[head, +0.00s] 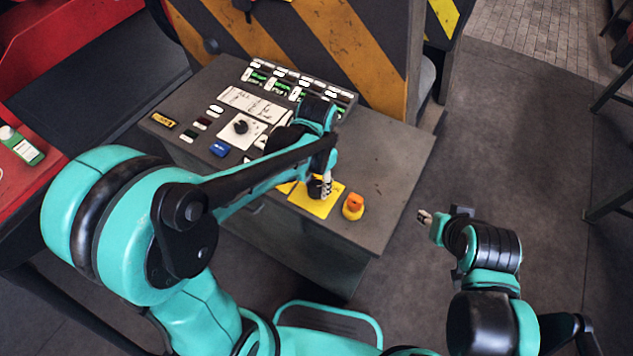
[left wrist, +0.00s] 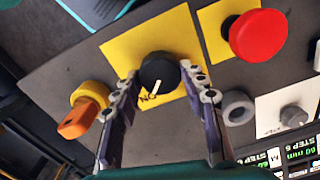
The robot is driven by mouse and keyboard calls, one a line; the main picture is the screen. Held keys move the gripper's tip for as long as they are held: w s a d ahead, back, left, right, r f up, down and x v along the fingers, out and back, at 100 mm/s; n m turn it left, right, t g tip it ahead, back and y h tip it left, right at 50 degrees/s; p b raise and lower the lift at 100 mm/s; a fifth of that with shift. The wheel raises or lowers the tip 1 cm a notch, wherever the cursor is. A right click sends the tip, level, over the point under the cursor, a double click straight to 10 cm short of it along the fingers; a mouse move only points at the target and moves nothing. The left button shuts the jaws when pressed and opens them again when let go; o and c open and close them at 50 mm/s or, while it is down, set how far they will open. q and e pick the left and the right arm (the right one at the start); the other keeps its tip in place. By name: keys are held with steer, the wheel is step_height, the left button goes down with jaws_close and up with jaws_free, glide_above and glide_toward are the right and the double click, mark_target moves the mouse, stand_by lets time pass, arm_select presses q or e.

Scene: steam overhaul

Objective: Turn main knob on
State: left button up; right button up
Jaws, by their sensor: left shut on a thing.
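The main knob (left wrist: 160,72) is a round black knob with a white pointer line, set on a yellow plate (left wrist: 128,48) in the left wrist view. The pointer aims toward the bottom of that view, beside partly covered lettering that looks like "ON". My left gripper (left wrist: 160,84) has one finger on each side of the knob and is shut on it. In the head view my left gripper (head: 321,188) is over the yellow plate (head: 320,209) at the console's front, hiding part of the knob. My right gripper (head: 424,217) is off the console's right side, too small to judge.
An orange switch on a yellow base (head: 353,207) stands close beside the plate. A red button (left wrist: 258,35) is on the knob's other side. The grey console (head: 385,180) carries several more controls and displays. Open floor (head: 520,170) lies to the right.

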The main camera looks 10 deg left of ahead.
mark_target(316, 187)
arm_select(q)
steer(key=o, duration=1.2)
steer(key=shift+c, duration=0.2)
step_height(316, 187, up, 12)
steer(key=s+a+f+n+t, duration=0.3)
steer(key=s+a+n+t, duration=0.3)
steer(key=s+a+t, duration=0.1)
steer(key=shift+s+a, duration=0.2)
steer(key=shift+s, duration=0.6)
